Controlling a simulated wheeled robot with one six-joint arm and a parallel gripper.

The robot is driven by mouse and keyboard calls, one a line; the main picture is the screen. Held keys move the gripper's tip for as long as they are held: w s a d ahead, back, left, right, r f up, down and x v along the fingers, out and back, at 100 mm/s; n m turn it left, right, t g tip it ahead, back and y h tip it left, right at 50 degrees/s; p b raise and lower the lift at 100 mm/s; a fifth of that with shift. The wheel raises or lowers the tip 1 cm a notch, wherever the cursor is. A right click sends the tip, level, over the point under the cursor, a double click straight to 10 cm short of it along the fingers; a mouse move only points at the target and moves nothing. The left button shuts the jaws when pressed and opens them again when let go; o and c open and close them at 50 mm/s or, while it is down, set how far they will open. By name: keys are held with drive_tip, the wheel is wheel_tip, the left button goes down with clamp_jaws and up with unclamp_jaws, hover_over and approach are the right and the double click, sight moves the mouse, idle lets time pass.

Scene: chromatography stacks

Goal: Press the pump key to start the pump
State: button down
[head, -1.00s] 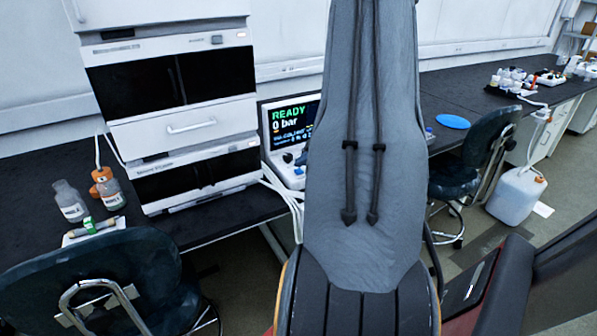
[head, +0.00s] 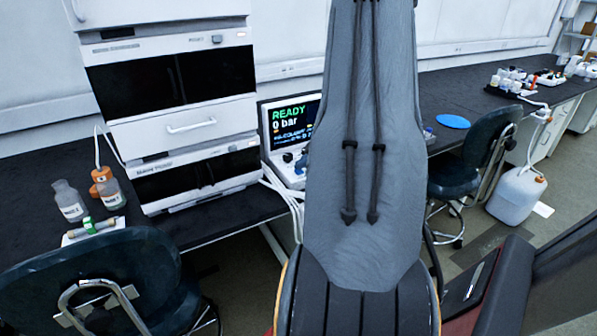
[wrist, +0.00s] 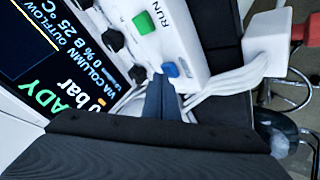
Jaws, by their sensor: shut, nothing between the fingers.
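The control unit (head: 287,165) stands on the bench, its screen (head: 292,124) reading READY and 0 bar in the head view. The wrist view shows the screen (wrist: 45,55) rotated, and a white panel with a green key (wrist: 144,22) beside the word RUN, a blue key (wrist: 170,69), and black knobs (wrist: 112,40). No label reading "pump" is legible. My gripper (wrist: 161,80) is shut and empty, with its tips close beside the blue key; I cannot tell whether they touch. My arm hides the gripper and the unit's right part in the head view.
A white instrument stack (head: 180,130) stands left of the unit, with bottles (head: 70,202) farther left. White tubes (head: 285,195) run down from the unit. Chairs (head: 95,275) stand in front of the bench. A blue disc (head: 453,121) lies on the right bench.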

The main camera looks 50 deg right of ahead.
sight(301, 175)
drive_tip(key=shift+f, duration=0.3)
drive_tip(key=shift+r, duration=0.15)
idle(0.5)
drive_tip(key=shift+r+p, duration=0.8)
drive_tip(key=shift+p, duration=0.1)
wheel_tip(301, 175, up, 5)
drive_tip(key=p, duration=0.5)
idle(0.6)
